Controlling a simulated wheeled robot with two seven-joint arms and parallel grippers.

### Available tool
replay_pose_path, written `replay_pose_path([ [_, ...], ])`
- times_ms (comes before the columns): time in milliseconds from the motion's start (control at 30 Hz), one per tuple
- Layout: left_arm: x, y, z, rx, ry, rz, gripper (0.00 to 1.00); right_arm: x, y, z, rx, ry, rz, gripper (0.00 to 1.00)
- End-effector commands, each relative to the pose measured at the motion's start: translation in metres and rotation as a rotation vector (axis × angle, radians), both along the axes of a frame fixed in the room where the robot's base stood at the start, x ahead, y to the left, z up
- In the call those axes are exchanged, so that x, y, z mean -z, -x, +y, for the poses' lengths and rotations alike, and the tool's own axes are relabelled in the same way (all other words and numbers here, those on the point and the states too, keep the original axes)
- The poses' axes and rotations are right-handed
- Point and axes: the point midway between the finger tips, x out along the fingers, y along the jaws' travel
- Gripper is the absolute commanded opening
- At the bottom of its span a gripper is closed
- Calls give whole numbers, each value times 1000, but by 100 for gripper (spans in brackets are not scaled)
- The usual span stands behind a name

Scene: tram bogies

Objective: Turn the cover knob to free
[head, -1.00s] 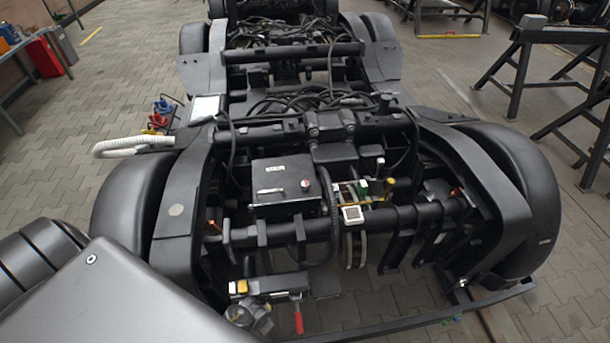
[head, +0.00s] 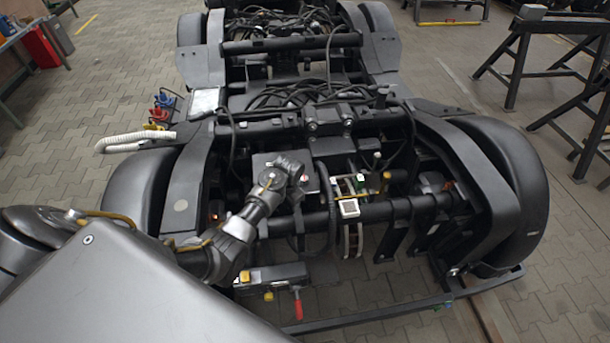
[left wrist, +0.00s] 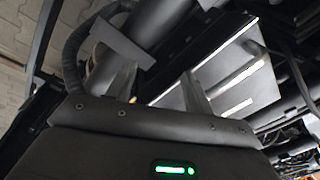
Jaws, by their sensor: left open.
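The dark box with the cover (head: 262,160) sits in the near half of the bogie frame, mostly hidden behind my left arm. A small red and white spot (head: 305,178), which looks like the cover knob, shows at its right side. My left gripper (head: 293,172) is over the box, close to this spot; I cannot tell if it touches. In the left wrist view the two fingers (left wrist: 160,88) stand apart with nothing seen between them. The box cover (left wrist: 215,72) lies behind and right of them there. The knob is not clear in that view. My right gripper is not in view.
A thick dark tube (head: 380,209) crosses in front of the box. A red-handled lever (head: 298,304) is below, and a white and green-topped fitting (head: 349,207) is to the right. Black cables (head: 310,98) lie behind. Trestles (head: 520,60) stand at the right.

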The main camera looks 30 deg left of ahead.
Motion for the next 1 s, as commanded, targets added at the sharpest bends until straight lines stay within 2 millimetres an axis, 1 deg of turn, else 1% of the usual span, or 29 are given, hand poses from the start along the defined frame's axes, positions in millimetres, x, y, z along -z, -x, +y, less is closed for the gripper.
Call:
replay_pose_path([
  [33, -14, -18, 3, 9, 3, 6, 52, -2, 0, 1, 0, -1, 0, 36],
  [167, -48, -59, 9, 42, 20, 36, 52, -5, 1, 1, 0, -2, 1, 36],
  [200, -60, -72, 10, 56, 28, 47, 52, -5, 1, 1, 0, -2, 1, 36],
  [300, -82, -97, 9, 90, 53, 76, 52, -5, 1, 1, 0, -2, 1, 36],
  [400, -96, -111, 7, 117, 73, 94, 52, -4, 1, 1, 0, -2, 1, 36],
  [500, -105, -118, 6, 134, 85, 103, 52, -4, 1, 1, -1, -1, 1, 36],
  [667, -108, -120, 5, 141, 91, 107, 52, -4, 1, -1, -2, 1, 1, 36],
  [867, -101, -120, 4, 141, 90, 106, 52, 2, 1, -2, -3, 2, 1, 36],
  [1000, -88, -120, 4, 141, 90, 106, 52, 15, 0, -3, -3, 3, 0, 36],
])
